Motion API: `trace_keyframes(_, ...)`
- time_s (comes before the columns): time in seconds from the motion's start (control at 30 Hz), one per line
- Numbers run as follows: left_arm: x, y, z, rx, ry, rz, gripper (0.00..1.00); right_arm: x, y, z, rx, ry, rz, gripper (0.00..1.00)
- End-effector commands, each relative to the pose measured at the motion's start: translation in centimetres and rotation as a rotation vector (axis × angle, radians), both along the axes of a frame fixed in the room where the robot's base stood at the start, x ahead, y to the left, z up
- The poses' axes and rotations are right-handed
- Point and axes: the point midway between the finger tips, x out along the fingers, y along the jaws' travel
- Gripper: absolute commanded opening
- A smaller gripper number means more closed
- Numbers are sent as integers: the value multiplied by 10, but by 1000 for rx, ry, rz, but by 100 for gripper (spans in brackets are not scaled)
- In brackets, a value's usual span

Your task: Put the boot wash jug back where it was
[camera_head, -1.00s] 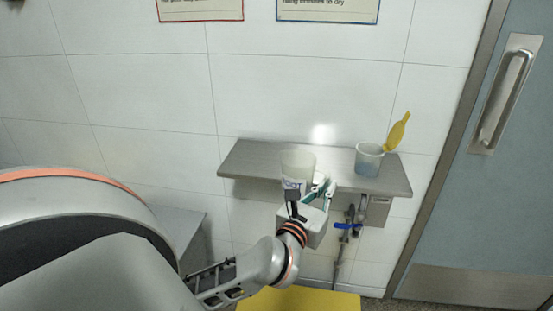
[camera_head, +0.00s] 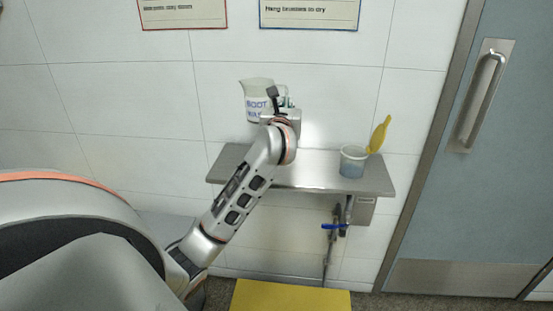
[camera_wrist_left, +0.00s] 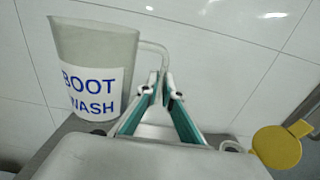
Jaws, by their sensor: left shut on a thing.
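The boot wash jug (camera_head: 257,98) is a translucent pale jug with a white label reading BOOT WASH in blue. It is in the air above the steel wall shelf (camera_head: 310,168), upright in the head view. My left gripper (camera_wrist_left: 166,92) is shut on its handle; the jug's body (camera_wrist_left: 92,75) shows at left in the left wrist view. In the head view the wrist of my left arm (camera_head: 283,125) hides part of the jug's lower right and the fingers. My right gripper is not in view.
A pipe with a blue lever (camera_head: 334,226) is below. The shelf's left part is bare. A door (camera_head: 480,160) is at right.

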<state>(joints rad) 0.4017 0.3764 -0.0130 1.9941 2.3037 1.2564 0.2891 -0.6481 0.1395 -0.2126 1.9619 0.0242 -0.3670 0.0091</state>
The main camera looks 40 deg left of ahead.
Motion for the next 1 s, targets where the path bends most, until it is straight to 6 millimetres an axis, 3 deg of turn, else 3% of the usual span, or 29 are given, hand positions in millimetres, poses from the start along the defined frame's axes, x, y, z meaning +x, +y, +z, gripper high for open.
trace_keyframes(0.1,0,0,-33,1,6,0,0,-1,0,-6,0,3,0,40)
trace_keyframes(0.4,0,0,-97,1,3,0,0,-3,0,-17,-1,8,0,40)
trace_keyframes(0.67,0,0,-116,2,0,0,0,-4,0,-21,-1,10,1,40)
trace_keyframes(1.0,0,0,-166,2,1,0,0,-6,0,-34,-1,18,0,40)
